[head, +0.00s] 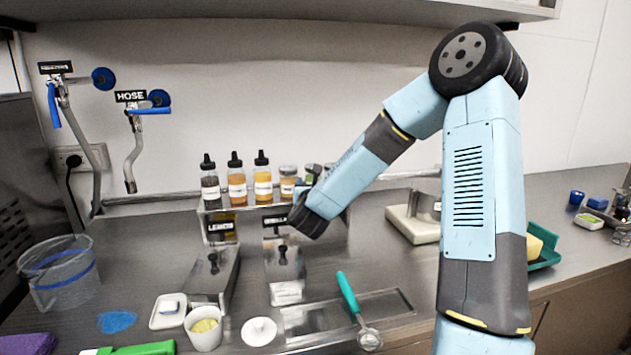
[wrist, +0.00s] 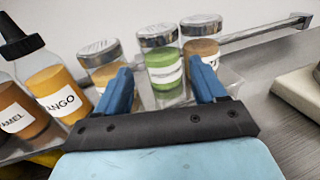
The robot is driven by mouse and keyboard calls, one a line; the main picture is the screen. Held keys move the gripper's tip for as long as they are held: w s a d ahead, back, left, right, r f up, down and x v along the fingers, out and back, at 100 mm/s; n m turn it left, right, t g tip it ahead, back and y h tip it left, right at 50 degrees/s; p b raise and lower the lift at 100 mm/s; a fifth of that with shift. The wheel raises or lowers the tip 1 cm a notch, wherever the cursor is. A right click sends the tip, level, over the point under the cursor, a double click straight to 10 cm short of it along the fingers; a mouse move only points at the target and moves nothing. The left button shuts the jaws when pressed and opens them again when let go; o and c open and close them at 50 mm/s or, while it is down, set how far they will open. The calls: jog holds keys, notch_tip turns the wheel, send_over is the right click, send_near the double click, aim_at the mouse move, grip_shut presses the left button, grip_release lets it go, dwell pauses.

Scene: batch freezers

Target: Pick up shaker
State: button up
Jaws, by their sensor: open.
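Three clear shakers with metal lids stand in a row on the raised shelf. In the wrist view, the left one has orange-brown contents (wrist: 101,64), the middle one is green (wrist: 162,66) and the right one is orange-brown (wrist: 201,38). My gripper (wrist: 161,80) is open, its two blue fingers spread with the green shaker in the gap ahead; whether they touch it is unclear. In the head view, the left shaker (head: 288,181) shows beside my gripper (head: 304,187), and the other two are partly hidden behind it.
Several black-capped squeeze bottles (head: 236,180) stand left of the shakers, close to my gripper. The metal shelf (head: 212,232) sits above the counter. A white tray (head: 412,224) lies to the right. A rail (wrist: 262,34) runs behind the shakers.

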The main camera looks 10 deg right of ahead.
jog(key=shift+f+x, duration=0.3)
jog(key=shift+x, duration=0.95)
jog(key=shift+f+x, duration=0.3)
jog(key=shift+x, duration=0.95)
jog(key=shift+f+x, duration=0.3)
jog(key=shift+x, duration=0.95)
jog(key=c, duration=0.7)
jog(key=shift+r, duration=0.15)
